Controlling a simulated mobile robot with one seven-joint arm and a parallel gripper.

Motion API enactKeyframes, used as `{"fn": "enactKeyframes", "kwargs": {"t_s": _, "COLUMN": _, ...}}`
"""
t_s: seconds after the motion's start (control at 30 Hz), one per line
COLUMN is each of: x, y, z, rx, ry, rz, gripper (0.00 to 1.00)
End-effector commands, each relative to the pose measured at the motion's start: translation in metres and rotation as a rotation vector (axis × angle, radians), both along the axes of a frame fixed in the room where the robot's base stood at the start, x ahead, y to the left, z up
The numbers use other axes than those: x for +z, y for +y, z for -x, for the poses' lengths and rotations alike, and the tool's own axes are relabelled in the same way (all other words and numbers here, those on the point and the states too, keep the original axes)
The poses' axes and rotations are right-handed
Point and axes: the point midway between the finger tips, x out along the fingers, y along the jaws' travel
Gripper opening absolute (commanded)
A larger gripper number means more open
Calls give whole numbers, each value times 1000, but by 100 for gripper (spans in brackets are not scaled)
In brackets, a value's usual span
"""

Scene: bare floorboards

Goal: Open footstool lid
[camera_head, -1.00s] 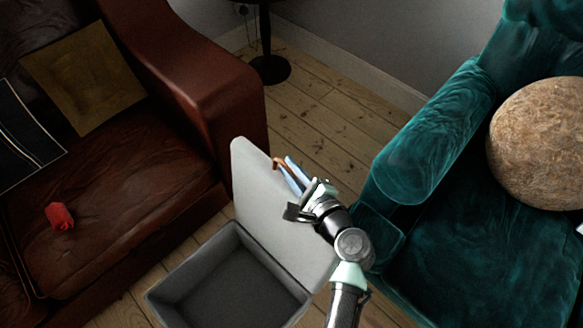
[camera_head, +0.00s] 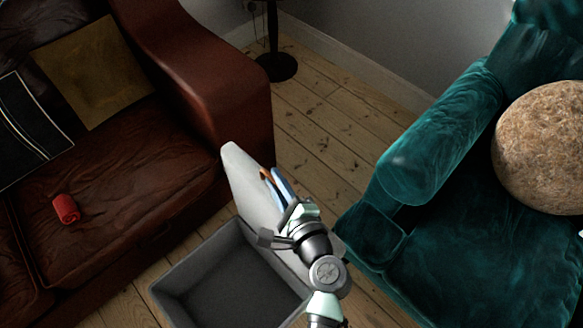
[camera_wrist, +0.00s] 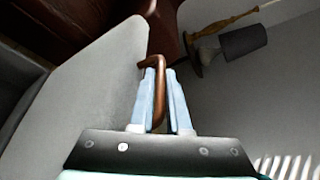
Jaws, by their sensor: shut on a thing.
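The footstool (camera_head: 180,283) is a grey open box on the floor at the bottom middle of the head view. Its pale grey lid (camera_head: 245,183) stands raised and tilted at the box's far right side. The lid also fills the left part of the wrist view (camera_wrist: 85,75). A curved brown handle (camera_wrist: 158,95) is fixed to the lid. My gripper (camera_head: 277,184) is at the lid's upper right part. In the wrist view its pale blue fingers (camera_wrist: 161,90) are shut on the handle, one on each side. Part of the lid is hidden behind my arm.
A brown leather sofa (camera_head: 130,190) with a red rolled object (camera_head: 66,209) stands left. A teal armchair (camera_head: 440,150) with a round brown cushion (camera_head: 545,148) stands close on the right. Bare floorboards (camera_head: 320,115) lie between them, with a dark stand base (camera_head: 276,67) behind.

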Motion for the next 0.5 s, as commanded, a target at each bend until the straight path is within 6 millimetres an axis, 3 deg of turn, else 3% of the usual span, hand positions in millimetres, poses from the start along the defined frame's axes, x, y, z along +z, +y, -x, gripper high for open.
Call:
{"fn": "enactKeyframes", "kwargs": {"t_s": 0.13, "x": -1, "y": 13, "z": 14, "rx": 1, "ry": -26, "rz": 30, "gripper": 0}}
{"fn": "enactKeyframes", "kwargs": {"t_s": 0.5, "x": 0, "y": 15, "z": 17, "rx": -1, "ry": -37, "rz": 41, "gripper": 0}}
